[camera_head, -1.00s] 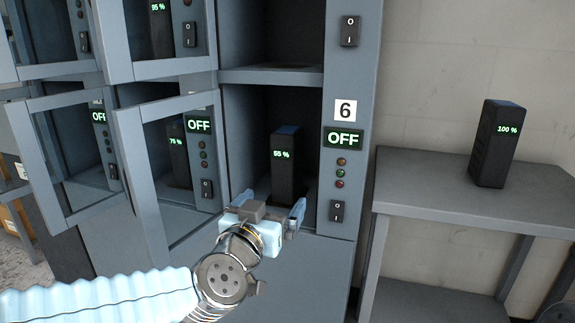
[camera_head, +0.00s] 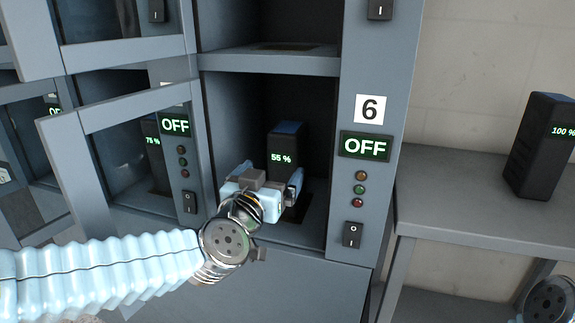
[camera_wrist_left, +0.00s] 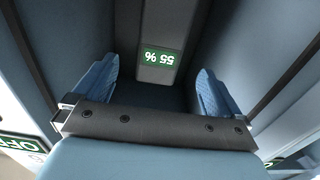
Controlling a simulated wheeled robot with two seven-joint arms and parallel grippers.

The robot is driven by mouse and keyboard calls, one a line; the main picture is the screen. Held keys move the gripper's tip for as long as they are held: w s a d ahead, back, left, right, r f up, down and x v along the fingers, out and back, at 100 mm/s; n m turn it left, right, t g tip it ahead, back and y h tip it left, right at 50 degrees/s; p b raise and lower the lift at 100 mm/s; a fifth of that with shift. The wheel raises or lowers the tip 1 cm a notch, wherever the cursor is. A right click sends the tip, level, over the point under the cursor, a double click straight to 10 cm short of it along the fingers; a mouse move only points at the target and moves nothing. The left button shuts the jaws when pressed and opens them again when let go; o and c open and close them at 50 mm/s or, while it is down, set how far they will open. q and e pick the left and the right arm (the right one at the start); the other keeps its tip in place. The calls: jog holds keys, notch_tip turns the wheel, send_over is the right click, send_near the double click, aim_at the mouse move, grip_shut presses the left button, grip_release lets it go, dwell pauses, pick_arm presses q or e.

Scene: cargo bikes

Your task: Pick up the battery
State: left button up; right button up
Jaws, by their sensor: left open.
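The dark battery (camera_head: 286,150) with a green "55 %" display stands upright in the open compartment marked 6. In the left wrist view the battery (camera_wrist_left: 162,62) shows upside down, between and beyond the two blue fingertips. My left gripper (camera_head: 268,182) is open and empty, at the mouth of the compartment just in front of the battery. The gripper hides the battery's lower part in the head view. In the left wrist view the open fingers (camera_wrist_left: 157,80) lie on either side of it, with no contact visible.
The compartment's glazed door (camera_head: 120,165) stands open to the left. The panel on the right has an "OFF" display (camera_head: 366,146) and a rocker switch (camera_head: 353,235). Another battery (camera_head: 541,147), showing 100 %, stands on a grey table (camera_head: 465,205) at the right.

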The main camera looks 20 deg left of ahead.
aim_at(281, 161)
pick_arm(q)
jog(key=w, duration=0.5)
jog(key=shift+w+d, duration=0.1)
jog(key=shift+w, duration=0.1)
jog(key=shift+w+d+r, duration=0.1)
jog(key=shift+w+r, duration=0.05)
jog(key=shift+w, duration=1.45)
jog(key=shift+w+r, duration=0.1)
jog(key=shift+w, duration=1.45)
grip_shut()
jog(key=shift+r, duration=0.3)
